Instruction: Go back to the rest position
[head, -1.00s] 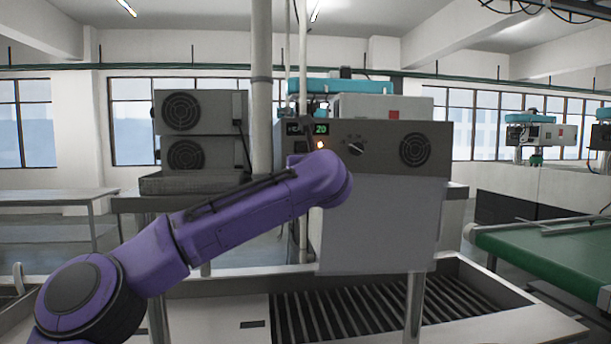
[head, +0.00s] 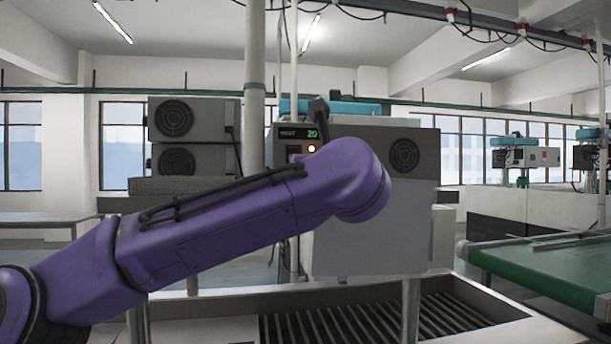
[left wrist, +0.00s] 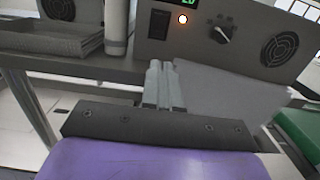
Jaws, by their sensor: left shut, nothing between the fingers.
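My left gripper (left wrist: 160,85) shows in the left wrist view with its two pale fingers together and nothing between them. It points toward the front of the grey tank machine (left wrist: 205,60), apparently just short of it; the exact gap is hard to tell. In the head view my purple left arm crosses in front of the machine (head: 375,240) and hides the knob. The display (head: 299,133) there reads 20 in green. My right gripper is in neither view.
A slatted metal basin (head: 370,320) lies below the machine. A stack of two fan units (head: 190,118) stands at the left on a bench, beside a vertical pipe (head: 254,100). A green conveyor (head: 550,270) is at the right.

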